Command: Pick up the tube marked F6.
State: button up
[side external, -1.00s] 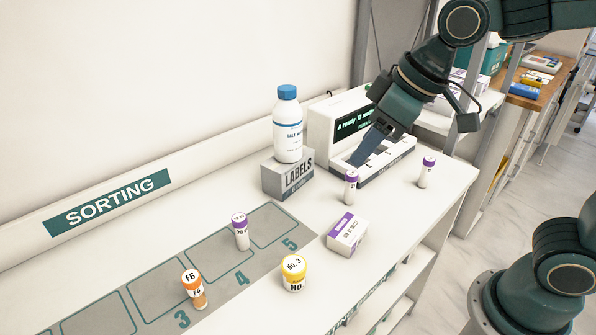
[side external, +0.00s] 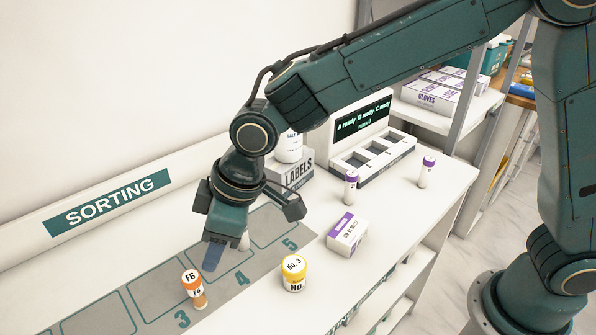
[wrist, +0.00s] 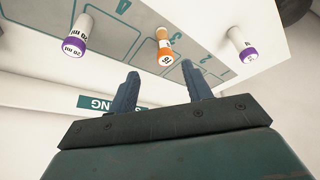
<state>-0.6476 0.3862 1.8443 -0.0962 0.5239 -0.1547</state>
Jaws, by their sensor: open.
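The tube marked F6 (side external: 194,289) has an orange cap and stands upright on the sorting strip near the 3. It also shows in the wrist view (wrist: 165,47), beyond and between my fingertips. My gripper (side external: 213,262) is open and empty, above and just behind the F6 tube in the side view, apart from it. Its two fingers show in the wrist view (wrist: 161,74). A purple-capped tube (side external: 245,240) is mostly hidden behind my gripper. In the wrist view, one purple-capped tube (wrist: 76,36) stands left of F6 and another (wrist: 242,46) right of it.
A yellow jar marked No. 3 (side external: 294,274) and a purple-and-white box (side external: 347,234) stand right of the strip. Two purple-capped tubes (side external: 351,188) (side external: 427,172) stand near the slotted device (side external: 372,158). The LABELS box (side external: 293,172) and a white bottle (side external: 289,147) are behind my arm.

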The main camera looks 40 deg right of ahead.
aim_at(197, 293)
jog(key=shift+a+f, duration=0.25)
jog(key=shift+a, duration=0.1)
jog(key=shift+f, duration=0.1)
jog(key=shift+x, duration=4.15)
jog(key=shift+f, duration=0.1)
jog(key=shift+x, duration=2.55)
jog(key=shift+s+d, duration=0.1)
jog(key=shift+s, duration=0.05)
jog(key=shift+c, duration=0.3)
jog(key=c, duration=0.9)
